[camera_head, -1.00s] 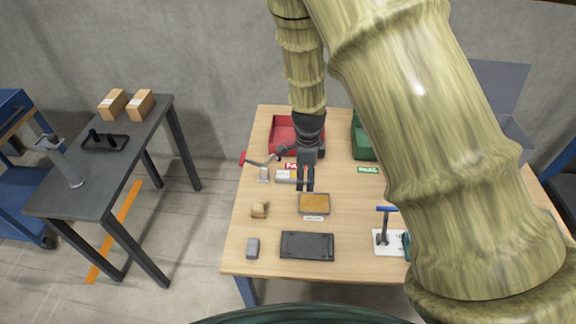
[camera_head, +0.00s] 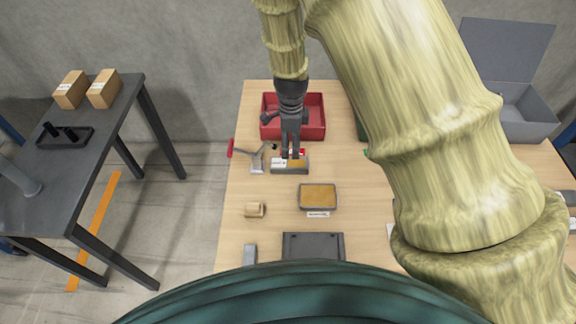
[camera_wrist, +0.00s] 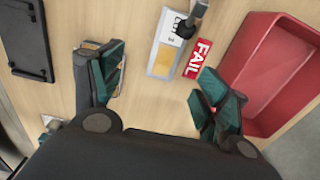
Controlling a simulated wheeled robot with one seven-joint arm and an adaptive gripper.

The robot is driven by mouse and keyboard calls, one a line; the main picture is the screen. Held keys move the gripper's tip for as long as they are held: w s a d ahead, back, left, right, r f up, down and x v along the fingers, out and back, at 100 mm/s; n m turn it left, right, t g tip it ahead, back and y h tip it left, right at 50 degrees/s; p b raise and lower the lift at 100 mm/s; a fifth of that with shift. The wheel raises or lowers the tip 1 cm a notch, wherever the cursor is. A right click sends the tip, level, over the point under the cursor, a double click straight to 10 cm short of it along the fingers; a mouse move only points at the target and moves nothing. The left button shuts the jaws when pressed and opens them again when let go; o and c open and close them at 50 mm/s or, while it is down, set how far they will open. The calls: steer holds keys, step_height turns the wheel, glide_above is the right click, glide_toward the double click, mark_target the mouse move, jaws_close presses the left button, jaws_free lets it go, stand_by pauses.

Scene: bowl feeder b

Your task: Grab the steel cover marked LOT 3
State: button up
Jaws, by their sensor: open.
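My gripper (camera_head: 291,155) is open and empty, pointing down in front of the red bin. In the head view its fingertips are over or just behind a flat piece with a white and a tan part (camera_head: 290,165). In the wrist view my gripper (camera_wrist: 160,95) has its fingers wide apart. A white and yellow piece (camera_wrist: 164,57) with small dark marks lies beyond them, between the fingers' directions. I cannot read LOT 3 anywhere, so I cannot tell which piece is the steel cover. A grey block (camera_head: 250,253) is partly hidden at the table's front left.
A red bin (camera_head: 293,133) stands behind my gripper, with a FAIL label (camera_wrist: 198,59) before it. A red-handled clamp (camera_head: 256,157) is close on the left. A tan-topped tray (camera_head: 318,197), a small tan block (camera_head: 255,210) and a dark plate (camera_head: 313,246) lie nearer.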

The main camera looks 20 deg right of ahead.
steer(key=f, duration=0.2)
glide_above(291, 163)
steer(key=shift+s+a+f, duration=0.15)
steer(key=shift+f, duration=1.15)
steer(key=shift+s+a+f, duration=0.1)
steer(key=shift+f, duration=1.15)
steer(key=shift+w+d+f, duration=0.1)
steer(key=shift+w+f, duration=0.05)
steer(key=shift+f, duration=1.15)
steer(key=shift+w+d+f, duration=0.1)
steer(key=shift+w+f, duration=0.05)
steer(key=shift+f, duration=1.1)
steer(key=c, duration=1.3)
